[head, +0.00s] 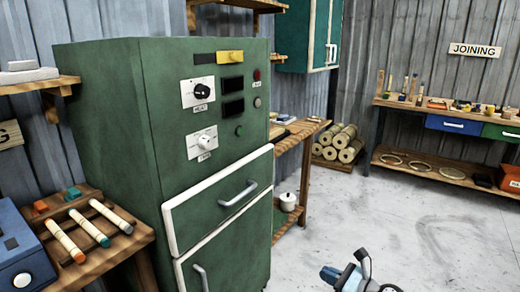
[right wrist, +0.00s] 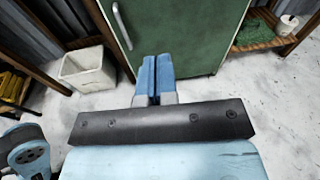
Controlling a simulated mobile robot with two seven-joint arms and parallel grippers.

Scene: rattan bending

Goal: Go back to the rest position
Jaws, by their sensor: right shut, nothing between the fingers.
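My right gripper (head: 330,275) shows at the bottom of the head view, low over the pale floor and to the right of the green cabinet. In the right wrist view its two blue fingers (right wrist: 156,78) lie together, shut with nothing between them. They point toward the lower front of the green cabinet, and I cannot tell the exact gap. My left gripper is in neither view.
The green cabinet (head: 110,120) with knobs and a white-framed drawer (head: 215,200) stands at left. A wooden rack (head: 85,215) holds several rods. A white bin (right wrist: 88,70) stands on the floor. The joining bench (head: 440,175) is at the back right. Open floor (head: 430,230) lies between.

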